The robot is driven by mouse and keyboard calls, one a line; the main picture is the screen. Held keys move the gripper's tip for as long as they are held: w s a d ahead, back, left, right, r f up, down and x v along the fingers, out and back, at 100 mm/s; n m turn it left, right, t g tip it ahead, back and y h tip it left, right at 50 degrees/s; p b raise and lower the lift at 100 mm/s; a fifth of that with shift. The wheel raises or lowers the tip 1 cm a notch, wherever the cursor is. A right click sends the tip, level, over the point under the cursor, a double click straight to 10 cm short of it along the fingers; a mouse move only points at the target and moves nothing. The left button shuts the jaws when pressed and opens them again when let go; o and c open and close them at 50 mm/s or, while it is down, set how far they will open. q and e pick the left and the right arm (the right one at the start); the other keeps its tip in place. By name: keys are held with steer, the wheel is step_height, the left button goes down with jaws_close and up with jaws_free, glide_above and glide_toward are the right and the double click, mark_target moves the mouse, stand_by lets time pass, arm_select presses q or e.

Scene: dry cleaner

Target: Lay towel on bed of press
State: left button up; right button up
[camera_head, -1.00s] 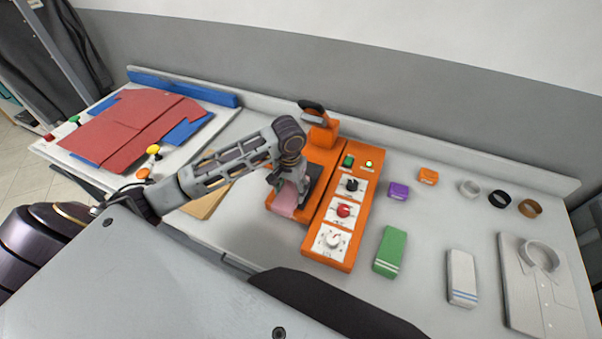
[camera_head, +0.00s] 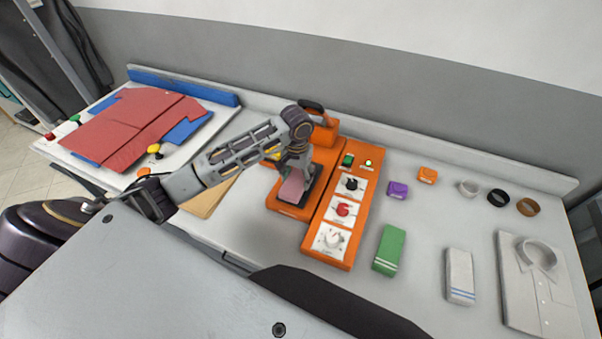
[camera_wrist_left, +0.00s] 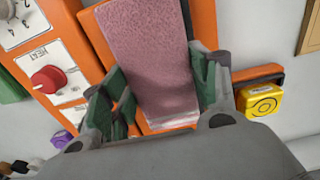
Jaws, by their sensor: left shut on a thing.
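A pink towel (camera_head: 292,188) lies lengthwise over the bed of the orange press (camera_head: 289,211); it also shows in the left wrist view (camera_wrist_left: 152,60). My left gripper (camera_head: 294,172) is shut on the towel, its green finger pads on either side of it. The press's orange head with its dark handle (camera_head: 318,122) stands raised behind my wrist. Part of the dark bed shows beside the towel. My gripper hides the towel's far end in the head view, and I cannot tell whether the towel rests fully on the bed. My right gripper is out of view.
An orange control panel with a red knob (camera_head: 342,209) stands right of the bed. A folded green towel (camera_head: 389,250), a white towel (camera_head: 460,276) and a folded shirt (camera_head: 538,282) lie further right. A red garment (camera_head: 135,128) lies at the left. A yellow object (camera_wrist_left: 262,101) is beside the press.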

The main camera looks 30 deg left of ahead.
mark_target(301, 171)
arm_select(q)
steer(key=shift+w+r, duration=0.1)
steer(key=shift+w, duration=1.3)
steer(key=shift+a+f+p, duration=0.1)
steer(key=shift+f+p, duration=0.4)
steer(key=shift+f, duration=0.3)
steer(key=shift+w+f, duration=0.1)
steer(key=shift+f, duration=0.05)
steer(key=o, duration=1)
steer(key=shift+o, duration=0.2)
steer(key=shift+r+b, duration=0.6)
steer(key=shift+r, duration=3.3)
